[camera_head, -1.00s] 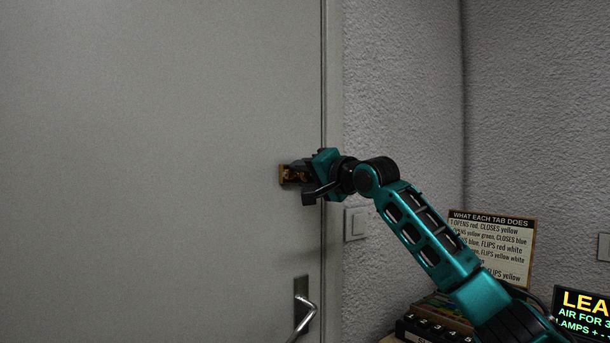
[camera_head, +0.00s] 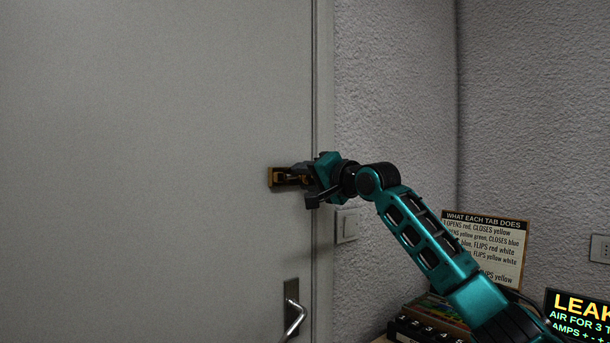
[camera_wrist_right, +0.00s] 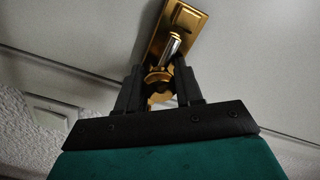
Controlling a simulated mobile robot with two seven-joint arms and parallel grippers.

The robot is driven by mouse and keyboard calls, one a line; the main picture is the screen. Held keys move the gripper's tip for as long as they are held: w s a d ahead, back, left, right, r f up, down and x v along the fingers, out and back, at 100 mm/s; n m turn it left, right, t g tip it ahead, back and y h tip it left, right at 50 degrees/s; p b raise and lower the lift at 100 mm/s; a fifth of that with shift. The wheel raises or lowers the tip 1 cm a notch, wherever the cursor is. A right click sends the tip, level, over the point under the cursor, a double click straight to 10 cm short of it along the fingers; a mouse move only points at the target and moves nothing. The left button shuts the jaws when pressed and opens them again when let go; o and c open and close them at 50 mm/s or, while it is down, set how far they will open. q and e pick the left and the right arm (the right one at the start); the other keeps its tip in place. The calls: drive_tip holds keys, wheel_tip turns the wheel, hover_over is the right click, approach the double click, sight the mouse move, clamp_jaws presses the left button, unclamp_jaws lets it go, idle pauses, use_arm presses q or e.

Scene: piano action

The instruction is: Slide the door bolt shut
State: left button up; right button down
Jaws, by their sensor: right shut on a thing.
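The brass door bolt (camera_head: 277,176) is mounted on the grey door (camera_head: 150,150) near its right edge. In the right wrist view its brass plate (camera_wrist_right: 185,22) and a silver rod (camera_wrist_right: 172,46) show beyond the fingers. My right gripper (camera_head: 300,176) reaches the bolt from the right, at the door's edge. In the right wrist view the gripper's fingers (camera_wrist_right: 160,85) are shut on a brass part of the bolt between them. The fingers hide much of the bolt's right part. My left gripper is not in view.
A door handle (camera_head: 293,315) sits below the bolt. A light switch (camera_head: 347,225) is on the wall right of the door frame. A printed sign (camera_head: 487,245), a dark box (camera_head: 425,328) and a lit display (camera_head: 580,315) stand at the lower right.

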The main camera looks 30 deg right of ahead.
drive_tip(key=c, duration=1.1)
unclamp_jaws()
drive_tip(key=shift+d, duration=0.25)
drive_tip(key=shift+c, duration=0.2)
drive_tip(key=o, duration=0.3)
drive_tip(key=shift+d, duration=0.1)
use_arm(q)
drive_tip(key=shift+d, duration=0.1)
use_arm(e)
drive_tip(key=shift+o, duration=0.6)
use_arm(q)
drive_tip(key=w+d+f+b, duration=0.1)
drive_tip(key=b, duration=0.2)
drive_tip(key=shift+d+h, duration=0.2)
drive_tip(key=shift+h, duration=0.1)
use_arm(e)
drive_tip(key=s, duration=1.3)
drive_tip(key=shift+d, duration=0.4)
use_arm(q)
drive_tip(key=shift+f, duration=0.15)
use_arm(e)
drive_tip(key=shift+w, duration=0.1)
